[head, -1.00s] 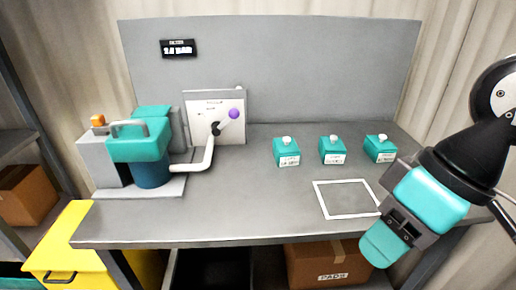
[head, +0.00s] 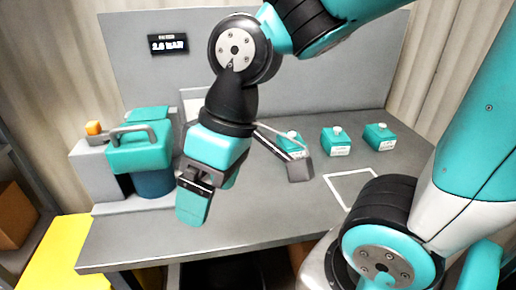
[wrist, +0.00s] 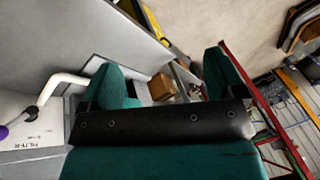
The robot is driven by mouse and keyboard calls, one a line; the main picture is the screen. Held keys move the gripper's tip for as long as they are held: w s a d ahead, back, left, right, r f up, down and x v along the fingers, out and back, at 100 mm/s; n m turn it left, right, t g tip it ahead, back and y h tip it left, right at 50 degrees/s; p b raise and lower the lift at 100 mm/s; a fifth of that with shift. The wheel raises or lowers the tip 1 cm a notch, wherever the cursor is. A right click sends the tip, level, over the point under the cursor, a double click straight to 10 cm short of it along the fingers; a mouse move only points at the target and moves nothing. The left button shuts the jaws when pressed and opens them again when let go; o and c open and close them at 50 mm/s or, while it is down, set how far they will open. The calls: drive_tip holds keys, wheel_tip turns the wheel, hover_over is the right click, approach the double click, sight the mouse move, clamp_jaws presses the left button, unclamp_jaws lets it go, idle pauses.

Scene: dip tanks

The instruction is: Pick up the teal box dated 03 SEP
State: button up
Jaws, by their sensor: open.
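Three small teal boxes with white knobs and white labels stand in a row on the grey bench: a left box (head: 289,138), a middle box (head: 335,141) and a right box (head: 378,137). The labels are too small to read, so I cannot tell which is dated 03 SEP. My gripper (head: 193,204) hangs above the front left of the bench, left of the boxes and apart from them. Its fingers (wrist: 165,88) are open with nothing between them in the wrist view.
A teal tank unit with a grey handle (head: 140,145) stands at the bench's left. A white pipe (wrist: 62,82) and a white panel (wrist: 30,120) show in the wrist view. A white outlined square (head: 352,176) marks the bench. A yellow bin (head: 50,255) stands at lower left.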

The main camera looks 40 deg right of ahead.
drive_tip(key=shift+o, duration=0.7)
drive_tip(key=w+d+m+t+h, duration=0.1)
drive_tip(key=w+d+m+t, duration=0.1)
drive_tip(key=w+d, duration=0.6)
drive_tip(key=shift+w+d+f+m, duration=0.2)
drive_tip(key=shift+w+m, duration=0.2)
drive_tip(key=shift+m, duration=0.5)
drive_tip(key=m+t+h+p, duration=0.1)
drive_tip(key=m+h, duration=0.4)
drive_tip(key=m, duration=0.2)
approach(293, 138)
drive_tip(key=x, duration=0.2)
drive_tip(key=p+x, duration=0.1)
drive_tip(key=x, duration=0.3)
drive_tip(key=shift+s+d+f, duration=0.15)
drive_tip(key=shift+s+f, duration=0.05)
drive_tip(key=shift+f, duration=0.1)
drive_tip(key=shift+t, duration=0.3)
drive_tip(key=shift+w+p+x, duration=0.15)
drive_tip(key=shift+p+x, duration=0.35)
drive_tip(key=shift+x, duration=1.05)
drive_tip(key=shift+w+p+x, duration=0.1)
drive_tip(key=shift+p+x, duration=0.4)
drive_tip(key=shift+x, duration=1.05)
drive_tip(key=shift+d+r, duration=0.1)
drive_tip(key=shift+r, duration=0.1)
drive_tip(key=c, duration=0.9)
